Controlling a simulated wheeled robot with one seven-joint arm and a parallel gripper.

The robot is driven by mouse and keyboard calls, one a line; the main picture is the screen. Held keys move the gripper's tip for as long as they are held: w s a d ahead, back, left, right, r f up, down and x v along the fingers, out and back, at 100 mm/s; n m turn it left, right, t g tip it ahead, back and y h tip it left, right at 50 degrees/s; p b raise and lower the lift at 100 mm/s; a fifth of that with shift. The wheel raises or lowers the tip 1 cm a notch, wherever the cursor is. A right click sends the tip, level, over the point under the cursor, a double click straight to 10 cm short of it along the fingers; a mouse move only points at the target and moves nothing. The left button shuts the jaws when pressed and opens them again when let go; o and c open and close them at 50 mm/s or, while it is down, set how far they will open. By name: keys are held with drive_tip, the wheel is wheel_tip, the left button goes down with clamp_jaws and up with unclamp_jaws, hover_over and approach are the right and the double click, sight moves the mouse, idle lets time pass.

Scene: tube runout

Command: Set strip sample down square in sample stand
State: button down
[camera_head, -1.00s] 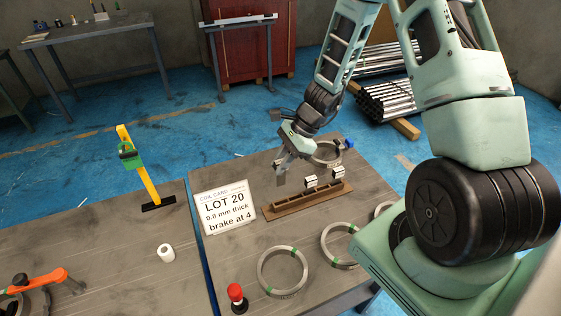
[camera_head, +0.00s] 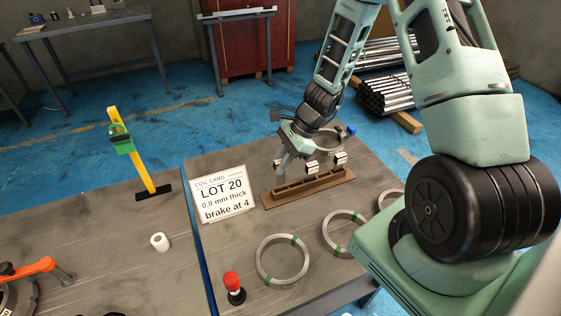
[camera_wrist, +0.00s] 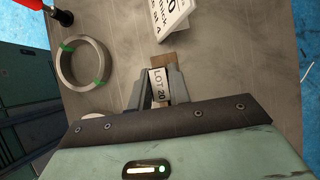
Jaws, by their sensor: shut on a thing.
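The sample stand (camera_head: 310,190) is a long brown slotted rack on the right bench. Two pale samples stand in it, one near the middle (camera_head: 311,168) and one toward its right end (camera_head: 340,158). My gripper (camera_head: 279,174) is over the stand's left end, pointing down. In the wrist view my gripper (camera_wrist: 160,92) is shut on the strip sample (camera_wrist: 157,85), a small pale plate marked LOT 20. Brown stand wood (camera_wrist: 168,62) shows just beyond it. The strip's lower edge is hidden, so I cannot tell whether it touches the stand.
The coil card (camera_head: 222,194) stands close left of the stand, reading LOT 20. Grey rings with green marks (camera_head: 282,262) lie in front, and another ring (camera_head: 330,141) is behind. A red-topped post (camera_head: 232,284) stands at the front. A yellow upright (camera_head: 131,150) is on the left bench.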

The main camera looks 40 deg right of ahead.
drive_tip(key=shift+f, duration=0.2)
drive_tip(key=shift+f+b, duration=2.2)
drive_tip(key=shift+f, duration=0.15)
drive_tip(key=c, duration=1.2)
unclamp_jaws()
drive_tip(key=shift+r, duration=0.1)
drive_tip(key=shift+c, duration=0.2)
drive_tip(key=v, duration=1.7)
drive_tip(key=s+a+r+n+g+h, duration=0.15)
drive_tip(key=s+a+n, duration=0.25)
drive_tip(key=a+n, duration=0.45)
drive_tip(key=s+a+r+n+g+h, duration=0.1)
drive_tip(key=s+a+r+n, duration=0.3)
drive_tip(key=a, duration=0.7)
drive_tip(key=s+a+n+h, duration=0.1)
drive_tip(key=s+a+n, duration=0.3)
drive_tip(key=s+n, duration=0.2)
drive_tip(key=s+a+n+t+h, duration=0.1)
drive_tip(key=s+a+n+h, duration=0.1)
drive_tip(key=s+a+n, duration=0.2)
drive_tip(key=s+n, duration=0.3)
drive_tip(key=n, duration=0.2)
